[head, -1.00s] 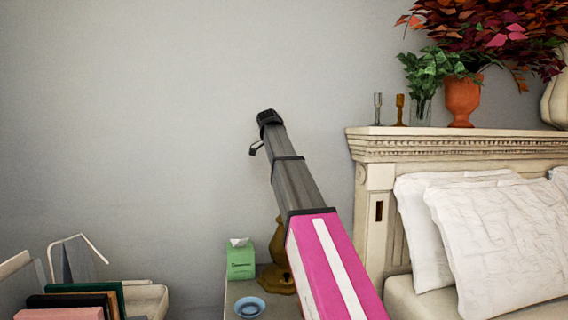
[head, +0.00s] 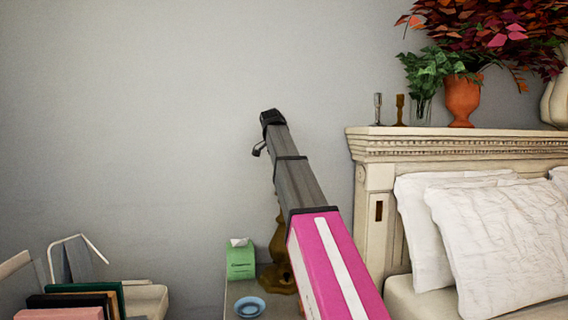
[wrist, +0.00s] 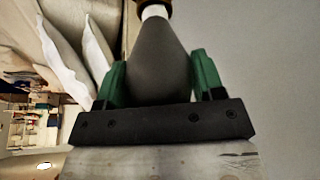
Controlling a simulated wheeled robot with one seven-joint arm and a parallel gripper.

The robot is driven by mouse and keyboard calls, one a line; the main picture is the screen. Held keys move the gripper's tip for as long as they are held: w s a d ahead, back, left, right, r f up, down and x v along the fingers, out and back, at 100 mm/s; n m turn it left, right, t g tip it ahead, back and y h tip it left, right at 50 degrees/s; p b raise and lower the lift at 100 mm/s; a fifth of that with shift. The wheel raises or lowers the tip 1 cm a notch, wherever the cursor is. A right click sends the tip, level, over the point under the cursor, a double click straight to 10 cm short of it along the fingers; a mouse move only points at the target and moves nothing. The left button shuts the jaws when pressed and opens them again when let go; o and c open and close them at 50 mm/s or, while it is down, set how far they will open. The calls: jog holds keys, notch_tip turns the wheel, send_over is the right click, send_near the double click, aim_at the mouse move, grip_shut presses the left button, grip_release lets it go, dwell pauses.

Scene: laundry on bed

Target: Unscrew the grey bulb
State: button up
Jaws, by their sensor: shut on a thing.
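The grey bulb (wrist: 157,62) is in the middle of the wrist view, its wide end between the two green fingers of my gripper (wrist: 160,85). My gripper is shut on the bulb. The bulb's narrow pale neck meets a brown-gold fitting (wrist: 154,5) at the top edge of the wrist view. In the head view, a gold-brown lamp base (head: 278,252) stands on the nightstand, partly behind my arm. The bulb and the fingertips are hidden behind my arm in the head view.
The nightstand (head: 238,290) also holds a green tissue box (head: 240,261) and a blue bowl (head: 250,306). A carved headboard (head: 455,143) and white pillows (head: 497,240) are on the right. Books (head: 70,302) lie at lower left. The wall behind is bare.

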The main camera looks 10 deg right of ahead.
jog(key=n+t, duration=0.1)
jog(key=n, duration=0.2)
jog(key=shift+y, duration=0.4)
jog(key=shift+n, duration=0.3)
jog(key=shift+n, duration=0.4)
jog(key=shift+n+t+y, duration=0.3)
jog(key=shift+n+y, duration=0.2)
jog(key=shift+n, duration=0.6)
jog(key=shift+n+y, duration=0.3)
jog(key=shift+n, duration=0.7)
jog(key=shift+n+t+y, duration=0.3)
jog(key=shift+n+y, duration=0.1)
jog(key=shift+n, duration=0.4)
jog(key=shift+a+n+y, duration=0.1)
jog(key=shift+n+y, duration=0.5)
jog(key=shift+n, duration=1.1)
